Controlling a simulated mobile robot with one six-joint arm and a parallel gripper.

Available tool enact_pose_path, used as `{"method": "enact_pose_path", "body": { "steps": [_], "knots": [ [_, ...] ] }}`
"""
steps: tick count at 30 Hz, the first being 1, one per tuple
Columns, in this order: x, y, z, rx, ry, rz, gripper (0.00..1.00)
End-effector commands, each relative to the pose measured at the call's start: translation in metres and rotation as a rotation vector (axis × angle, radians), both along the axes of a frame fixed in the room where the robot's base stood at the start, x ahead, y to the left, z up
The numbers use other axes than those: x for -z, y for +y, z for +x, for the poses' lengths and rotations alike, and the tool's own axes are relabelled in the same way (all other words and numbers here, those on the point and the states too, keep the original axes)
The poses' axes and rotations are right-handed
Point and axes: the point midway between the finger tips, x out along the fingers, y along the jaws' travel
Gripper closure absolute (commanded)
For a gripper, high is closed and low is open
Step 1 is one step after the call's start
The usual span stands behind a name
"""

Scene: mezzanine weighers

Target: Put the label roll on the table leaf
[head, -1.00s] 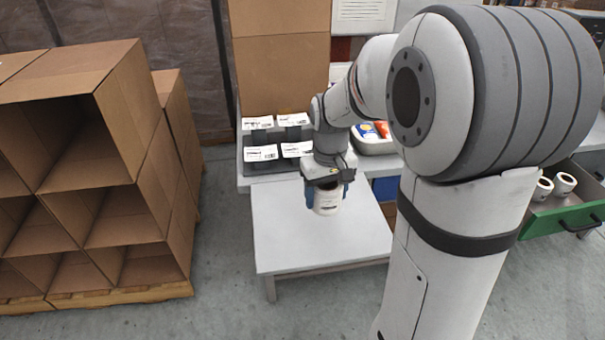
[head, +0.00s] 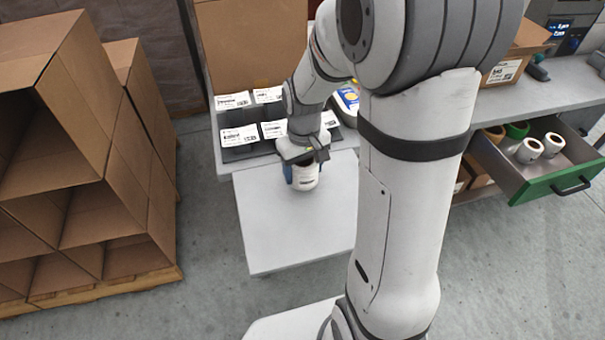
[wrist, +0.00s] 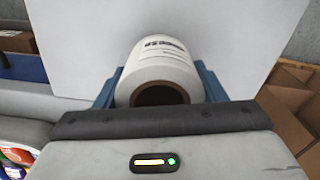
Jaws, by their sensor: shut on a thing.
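The label roll (head: 306,177) is white with dark print and a brown core. My gripper (head: 303,174) is shut on it, with blue fingers on either side. In the wrist view the label roll (wrist: 162,68) sits between the blue fingers of my gripper (wrist: 160,88), its open core facing the camera. The table leaf (head: 300,232) is a plain light grey panel under the roll; it also fills the background in the wrist view (wrist: 240,40). The roll is over the leaf near its back part. I cannot tell whether its underside touches the leaf.
An open green-fronted drawer (head: 556,182) with several rolls is at the right. A dark rack (head: 240,137) with white label cards stands behind the leaf. Stacked cardboard boxes (head: 75,150) are at the left. The front of the leaf is bare.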

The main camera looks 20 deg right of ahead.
Motion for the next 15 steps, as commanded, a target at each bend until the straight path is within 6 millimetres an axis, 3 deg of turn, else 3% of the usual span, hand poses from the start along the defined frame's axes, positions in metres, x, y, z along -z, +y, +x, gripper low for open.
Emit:
{"method": "enact_pose_path", "body": {
  "steps": [4, 15],
  "knots": [
    [0.02, 0.001, 0.0, -0.002, 0.003, 0.0, 0.63],
    [0.026, 0.002, 0.0, -0.004, 0.0, 0.0, 0.63]
  ]
}}
